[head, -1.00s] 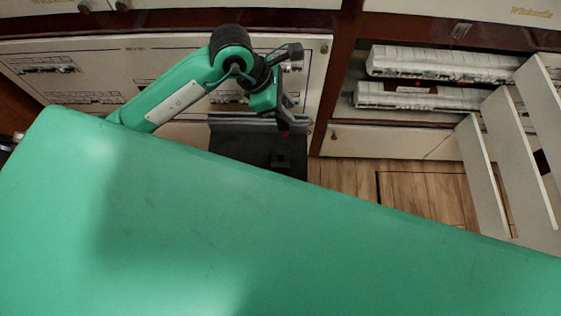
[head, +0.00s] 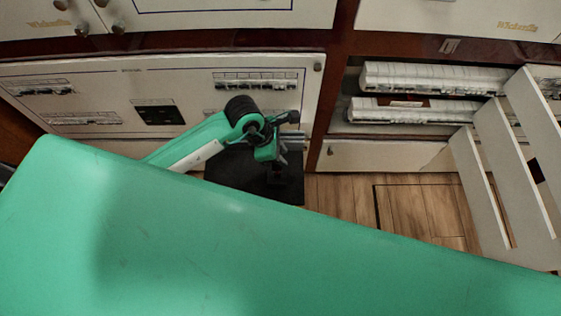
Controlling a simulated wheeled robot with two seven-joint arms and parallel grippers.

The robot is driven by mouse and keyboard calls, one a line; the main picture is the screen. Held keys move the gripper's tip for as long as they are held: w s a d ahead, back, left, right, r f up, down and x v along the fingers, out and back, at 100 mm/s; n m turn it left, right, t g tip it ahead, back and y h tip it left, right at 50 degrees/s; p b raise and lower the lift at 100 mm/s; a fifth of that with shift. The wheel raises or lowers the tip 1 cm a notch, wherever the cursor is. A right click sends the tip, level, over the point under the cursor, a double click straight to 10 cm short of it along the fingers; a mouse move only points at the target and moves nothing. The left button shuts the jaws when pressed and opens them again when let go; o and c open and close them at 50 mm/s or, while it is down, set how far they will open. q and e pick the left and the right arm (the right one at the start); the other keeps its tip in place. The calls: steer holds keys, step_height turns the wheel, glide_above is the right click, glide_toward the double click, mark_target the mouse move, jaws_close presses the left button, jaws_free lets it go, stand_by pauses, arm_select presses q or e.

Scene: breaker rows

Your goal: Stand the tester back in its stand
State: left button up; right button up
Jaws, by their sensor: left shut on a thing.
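My left gripper (head: 283,158) is over the right part of a black mat (head: 230,178) on the floor, in front of the breaker panel. It is shut on the tester, a small dark thing with a trace of red that hardly shows between and below the fingers. The stand, a small black block on the mat, is almost wholly behind the gripper and tester. I cannot tell whether the tester touches the stand or is in it. My right gripper is out of view.
A cream breaker panel (head: 100,90) stands behind the mat. An open bay with white breaker rows (head: 430,80) is at the right, with slatted cream boards (head: 490,170) beside it. Wooden floor (head: 340,195) between is clear. My green body fills the lower part.

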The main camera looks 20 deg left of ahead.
arm_select(q)
steer(key=shift+f, duration=3)
steer(key=o, duration=0.7)
steer(key=shift+f, duration=0.1)
steer(key=shift+c, duration=0.2)
steer(key=o, duration=0.4)
steer(key=shift+c, duration=0.2)
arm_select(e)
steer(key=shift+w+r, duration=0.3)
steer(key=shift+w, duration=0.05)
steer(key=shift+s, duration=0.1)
arm_select(q)
steer(key=shift+a+r, duration=0.15)
steer(key=shift+r, duration=0.2)
steer(key=v, duration=1.1)
steer(key=shift+r, duration=0.25)
